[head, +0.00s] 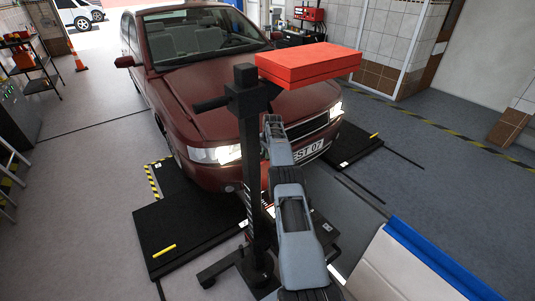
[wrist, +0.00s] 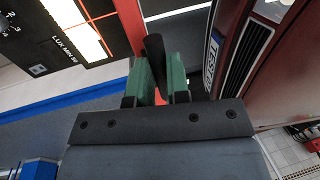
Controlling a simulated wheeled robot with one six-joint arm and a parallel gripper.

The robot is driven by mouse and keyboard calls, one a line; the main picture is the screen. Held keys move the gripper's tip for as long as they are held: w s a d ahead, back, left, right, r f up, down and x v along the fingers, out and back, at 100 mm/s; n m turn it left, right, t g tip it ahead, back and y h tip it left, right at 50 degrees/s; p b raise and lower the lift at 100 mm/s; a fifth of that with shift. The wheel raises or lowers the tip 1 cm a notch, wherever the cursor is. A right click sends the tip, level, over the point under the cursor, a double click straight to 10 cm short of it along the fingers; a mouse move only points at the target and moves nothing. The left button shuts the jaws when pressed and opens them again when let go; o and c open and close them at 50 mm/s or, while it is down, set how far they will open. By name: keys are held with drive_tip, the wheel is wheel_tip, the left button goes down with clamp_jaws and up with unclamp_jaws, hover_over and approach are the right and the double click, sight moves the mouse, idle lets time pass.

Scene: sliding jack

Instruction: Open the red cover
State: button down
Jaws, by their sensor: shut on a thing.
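The red cover (head: 308,66) is a flat red box shape at the top of a black stand (head: 250,150), in front of the car in the head view. A red strip (wrist: 129,22) beside a lit panel shows in the wrist view; I cannot tell whether it is part of the cover. My gripper (wrist: 156,78) has green finger pads, which are shut on a dark upright handle (wrist: 154,50). In the head view my arm reaches up to just below the cover, and the fingertips cannot be made out there. How the handle joins the cover is hidden.
A dark red car (head: 200,95) stands close behind the stand. Black floor plates (head: 185,230) lie by its front wheels. A white and blue unit (head: 425,260) is at the lower right. Open floor lies to the left and right.

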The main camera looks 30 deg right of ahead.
drive_tip(key=c, duration=1.1)
unclamp_jaws()
drive_tip(key=shift+s+d+b, duration=0.1)
drive_tip(key=shift+b, duration=0.3)
